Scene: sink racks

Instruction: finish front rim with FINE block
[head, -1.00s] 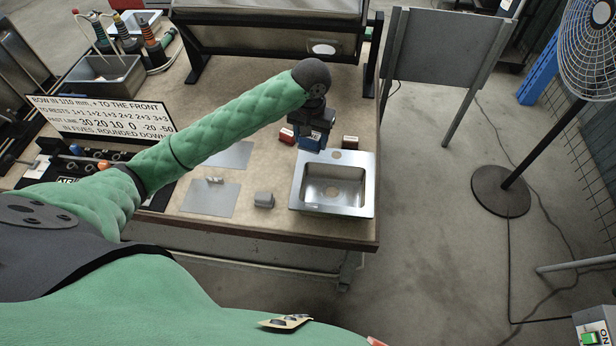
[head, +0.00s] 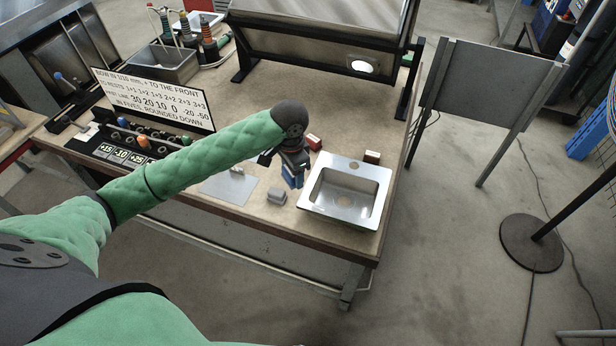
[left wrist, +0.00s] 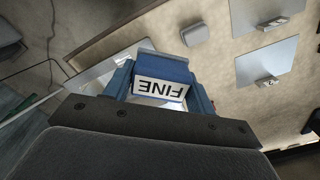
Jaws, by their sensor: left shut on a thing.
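My left gripper (head: 292,180) is shut on the FINE block (left wrist: 160,90), a blue block with a white label reading FINE, upside down in the left wrist view. In the head view the gripper hangs just left of the steel sink (head: 316,207), and the block (head: 291,181) is partly hidden under it. In the left wrist view part of the sink (left wrist: 92,75) shows behind the gripper. I cannot tell whether the block touches anything below. My right gripper is not in view.
A red block (head: 314,142) and a brown block (head: 372,156) lie behind the sink. A small grey block (head: 276,195) sits close to the gripper, left of the sink. A grey plate (head: 225,192) lies farther left. A sign (head: 150,98) stands behind a tool tray.

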